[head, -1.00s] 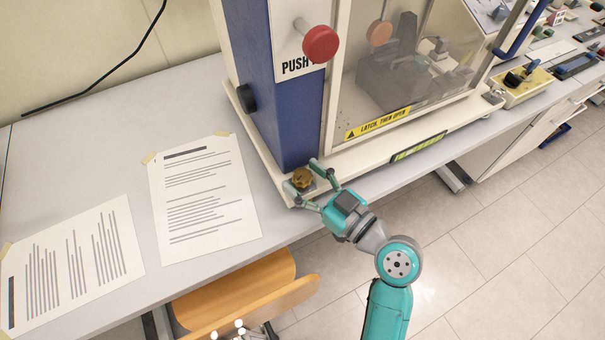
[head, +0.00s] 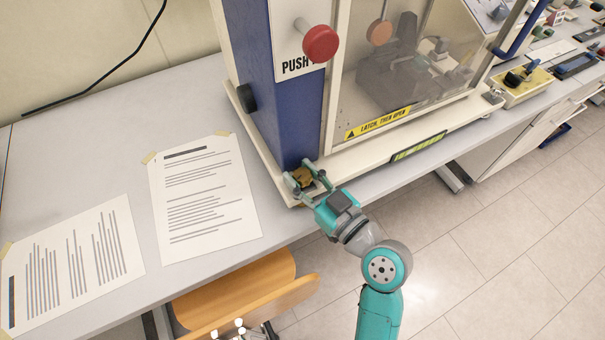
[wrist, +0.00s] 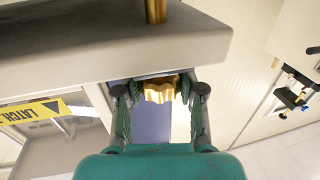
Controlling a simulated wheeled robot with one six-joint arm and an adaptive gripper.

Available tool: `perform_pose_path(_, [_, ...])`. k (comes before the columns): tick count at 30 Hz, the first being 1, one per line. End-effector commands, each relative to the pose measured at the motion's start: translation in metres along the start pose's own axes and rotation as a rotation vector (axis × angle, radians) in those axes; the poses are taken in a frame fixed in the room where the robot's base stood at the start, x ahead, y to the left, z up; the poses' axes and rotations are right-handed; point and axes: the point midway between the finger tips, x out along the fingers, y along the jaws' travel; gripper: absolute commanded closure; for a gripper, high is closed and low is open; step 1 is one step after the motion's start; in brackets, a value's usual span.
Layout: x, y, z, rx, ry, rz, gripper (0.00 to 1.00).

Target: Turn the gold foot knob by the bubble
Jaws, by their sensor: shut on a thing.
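The gold foot knob (head: 301,175) sits at the near left corner of the machine's cream base, and my gripper (head: 306,178) reaches it from the front right. My gripper is shut on the knob, with one finger on each side. In the wrist view the scalloped gold knob (wrist: 160,91) shows between the two fingers (wrist: 161,95), and a gold post (wrist: 155,10) shows at the top. The bubble level (head: 418,147) is a yellow-green strip on the front edge of the base. The bubble itself is too small to make out.
The machine has a blue column (head: 290,90), a red push button (head: 320,43) and a clear door with a yellow label (head: 378,121). Taped papers (head: 205,195) lie on the grey bench to the left. A wooden chair (head: 245,290) stands below the bench edge.

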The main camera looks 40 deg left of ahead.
Motion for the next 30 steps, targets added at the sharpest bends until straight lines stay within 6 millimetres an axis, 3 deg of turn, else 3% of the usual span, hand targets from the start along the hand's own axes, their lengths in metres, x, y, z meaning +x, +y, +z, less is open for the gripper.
perform_pose_path(9, [0.0001, -0.0009, 0.0007, -0.001, 0.0, 0.155, 0.96])
perform_pose_path(20, [-0.0005, 0.0001, 0.0003, -0.002, 0.001, 0.17, 0.96])
perform_pose_path(21, [-0.0005, 0.0001, 0.0002, -0.002, 0.001, 0.17, 0.54])
perform_pose_path(23, [-0.0005, 0.0001, 0.0002, -0.002, 0.001, 0.17, 0.39])
perform_pose_path(24, [-0.0005, 0.0001, 0.0001, -0.002, 0.001, 0.17, 0.35])
perform_pose_path(30, [-0.0005, 0.0, -0.0001, -0.002, 0.002, 0.169, 0.35])
